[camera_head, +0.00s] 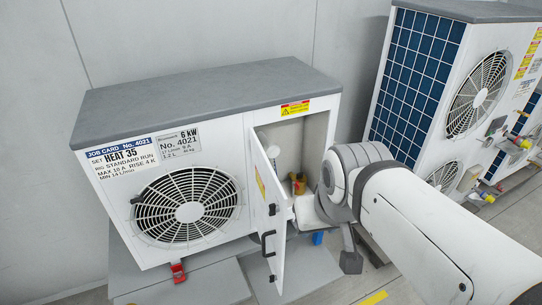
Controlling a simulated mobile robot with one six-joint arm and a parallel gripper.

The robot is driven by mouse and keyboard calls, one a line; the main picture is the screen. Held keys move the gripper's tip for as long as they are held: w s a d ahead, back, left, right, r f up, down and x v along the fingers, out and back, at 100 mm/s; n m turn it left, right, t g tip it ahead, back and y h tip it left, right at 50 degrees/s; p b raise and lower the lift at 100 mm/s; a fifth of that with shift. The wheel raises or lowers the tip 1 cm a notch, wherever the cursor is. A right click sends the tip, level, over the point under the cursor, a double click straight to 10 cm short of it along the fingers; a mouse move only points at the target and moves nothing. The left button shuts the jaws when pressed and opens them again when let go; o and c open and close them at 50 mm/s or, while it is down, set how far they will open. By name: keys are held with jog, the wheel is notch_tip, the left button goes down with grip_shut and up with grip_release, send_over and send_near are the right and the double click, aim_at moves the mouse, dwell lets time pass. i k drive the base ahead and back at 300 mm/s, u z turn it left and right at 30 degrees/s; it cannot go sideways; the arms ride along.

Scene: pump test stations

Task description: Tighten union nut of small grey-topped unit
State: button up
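The small grey-topped unit (200,99) stands at the left, white with a fan grille (188,212) on its front. Its service door (266,222) stands open toward me, with a dark handle on it. My gripper's fingers are not visible; the door and wrist hide that area.
A larger unit (418,75) with a blue finned side and two fans stands at the right, with valves on its side. The door's free edge stands close to my wrist. A red clamp (178,272) sits at the small unit's foot. A blue part (317,238) shows below the wrist.

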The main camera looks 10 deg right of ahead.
aim_at(268, 148)
jog(key=k, duration=1.15)
jog(key=z, duration=0.7)
jog(key=i, duration=1.75)
jog(key=u, duration=0.65)
